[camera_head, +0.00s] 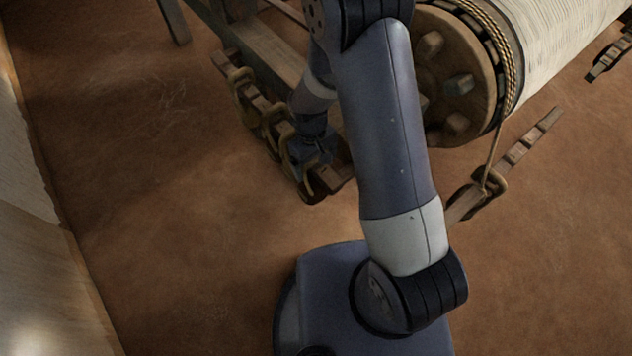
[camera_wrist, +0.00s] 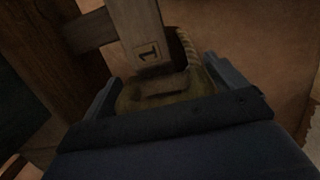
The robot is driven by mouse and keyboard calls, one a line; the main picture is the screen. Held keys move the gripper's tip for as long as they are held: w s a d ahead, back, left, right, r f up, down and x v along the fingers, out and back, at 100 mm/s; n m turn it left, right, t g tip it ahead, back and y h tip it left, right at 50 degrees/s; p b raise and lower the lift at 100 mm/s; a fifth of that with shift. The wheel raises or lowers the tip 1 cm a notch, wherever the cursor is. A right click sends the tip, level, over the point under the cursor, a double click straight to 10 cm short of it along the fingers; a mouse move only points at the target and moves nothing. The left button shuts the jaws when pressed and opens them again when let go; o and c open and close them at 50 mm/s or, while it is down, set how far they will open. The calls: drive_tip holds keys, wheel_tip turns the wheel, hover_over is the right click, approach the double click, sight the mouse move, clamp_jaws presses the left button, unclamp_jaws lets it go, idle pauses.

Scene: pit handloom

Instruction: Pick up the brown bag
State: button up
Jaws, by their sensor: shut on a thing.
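The brown bag (camera_wrist: 150,103) shows in the wrist view as a dim olive-brown shape between the two fingers of my gripper (camera_wrist: 162,72). The fingers are shut on it, one on each side. In the head view my gripper (camera_head: 314,158) is at the near end of a low wooden rail with curved loops. I cannot make out the bag clearly there, since the gripper and arm cover that spot.
The wooden rail (camera_head: 236,68) carries several curved loops. A big wooden roller (camera_head: 445,75) wound with pale cloth and a rope stands at the upper right. A notched wooden bar (camera_head: 527,142) lies near it. The brown floor (camera_head: 150,170) at left is clear up to a pale wall (camera_head: 25,240).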

drive_tip(key=shift+r, duration=0.2)
drive_tip(key=shift+r, duration=1.7)
drive_tip(key=shift+s+a+f, duration=0.1)
drive_tip(key=shift+s+a, duration=0.3)
drive_tip(key=shift+a, duration=0.2)
drive_tip(key=s+a, duration=0.9)
drive_tip(key=a, duration=0.4)
drive_tip(key=shift+a, duration=0.35)
